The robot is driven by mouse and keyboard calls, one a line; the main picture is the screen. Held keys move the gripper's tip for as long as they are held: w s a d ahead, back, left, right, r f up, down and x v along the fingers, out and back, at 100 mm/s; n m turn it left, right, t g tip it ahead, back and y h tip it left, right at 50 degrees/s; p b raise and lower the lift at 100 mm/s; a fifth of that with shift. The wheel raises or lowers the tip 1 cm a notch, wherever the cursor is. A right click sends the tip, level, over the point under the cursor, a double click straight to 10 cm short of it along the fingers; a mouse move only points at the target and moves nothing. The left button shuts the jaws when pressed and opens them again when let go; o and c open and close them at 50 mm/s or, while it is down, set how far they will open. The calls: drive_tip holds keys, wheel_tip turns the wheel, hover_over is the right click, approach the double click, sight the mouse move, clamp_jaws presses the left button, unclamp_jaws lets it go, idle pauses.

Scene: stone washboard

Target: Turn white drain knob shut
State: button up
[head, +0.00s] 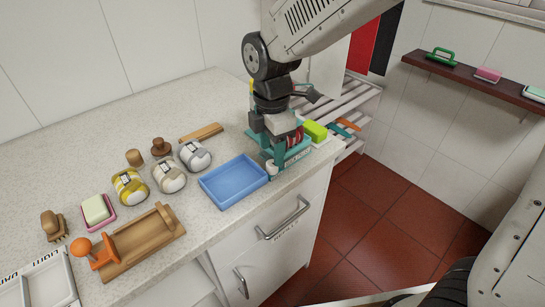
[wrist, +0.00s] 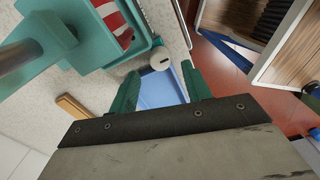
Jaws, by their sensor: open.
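The white drain knob (wrist: 160,58) is round with a small dark slot in its face. It sits at the edge of a teal washboard unit (wrist: 140,22), which also shows in the head view (head: 297,152). My gripper (wrist: 161,72) is open, its two teal fingers on either side of the knob's near edge. I cannot tell whether either finger touches the knob. In the head view my gripper (head: 273,165) points down at the unit's near left side and hides the knob.
A blue tray (head: 233,182) lies just left of my gripper. A green sponge (head: 315,131) is on the right. The counter's front edge is close.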

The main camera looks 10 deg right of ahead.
sight(272, 162)
drive_tip(key=shift+f, duration=1.85)
drive_tip(key=c, duration=1)
drive_tip(key=shift+m, duration=1.5)
drive_tip(key=o, duration=1)
